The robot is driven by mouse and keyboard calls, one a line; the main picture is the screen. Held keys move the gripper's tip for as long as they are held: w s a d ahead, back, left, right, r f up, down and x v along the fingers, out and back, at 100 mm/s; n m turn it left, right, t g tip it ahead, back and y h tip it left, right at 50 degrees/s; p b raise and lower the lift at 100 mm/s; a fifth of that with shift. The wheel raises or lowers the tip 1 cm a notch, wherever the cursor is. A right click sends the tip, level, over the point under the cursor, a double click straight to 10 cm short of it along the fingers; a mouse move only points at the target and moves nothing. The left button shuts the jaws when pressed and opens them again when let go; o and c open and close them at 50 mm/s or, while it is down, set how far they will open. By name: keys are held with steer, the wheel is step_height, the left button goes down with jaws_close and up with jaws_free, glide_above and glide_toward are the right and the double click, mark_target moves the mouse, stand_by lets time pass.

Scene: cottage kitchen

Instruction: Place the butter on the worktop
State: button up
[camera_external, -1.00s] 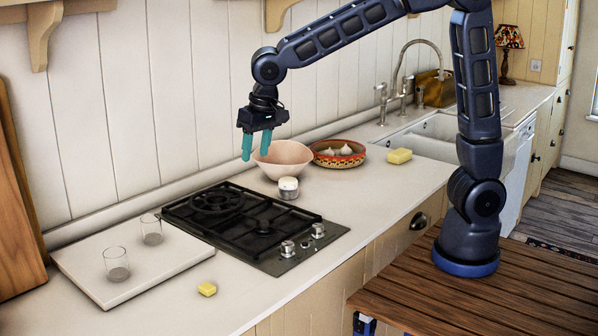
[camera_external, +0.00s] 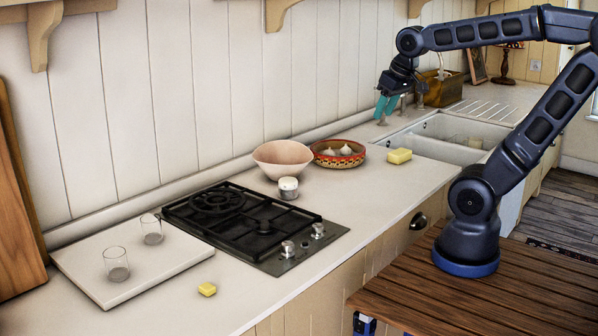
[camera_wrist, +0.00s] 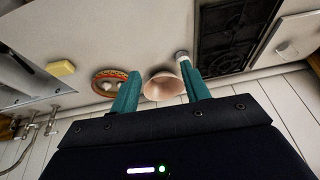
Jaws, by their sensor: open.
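Two yellow blocks lie on the worktop (camera_external: 300,225); I cannot tell for certain which is the butter. A small yellow block (camera_external: 207,289) lies near the front edge, in front of the hob. A larger yellow block (camera_external: 399,156) lies beside the sink and also shows at the left of the wrist view (camera_wrist: 61,68). My gripper (camera_external: 385,108) is open and empty, raised above the worktop near the sink's back left corner. Its teal fingers stand apart in the wrist view (camera_wrist: 160,74).
A black gas hob (camera_external: 245,225), a pink bowl (camera_external: 282,158), a small white jar (camera_external: 288,188) and a patterned bowl of garlic (camera_external: 338,153) occupy the middle. A white board (camera_external: 130,265) holds two glasses. The front strip of worktop is mostly clear.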

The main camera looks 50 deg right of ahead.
steer(key=s+d, duration=0.1)
steer(key=s+d+f, duration=0.1)
steer(key=s, duration=0.1)
steer(key=s+d, duration=0.1)
steer(key=shift+s+f, duration=0.2)
steer(key=shift+f, duration=0.05)
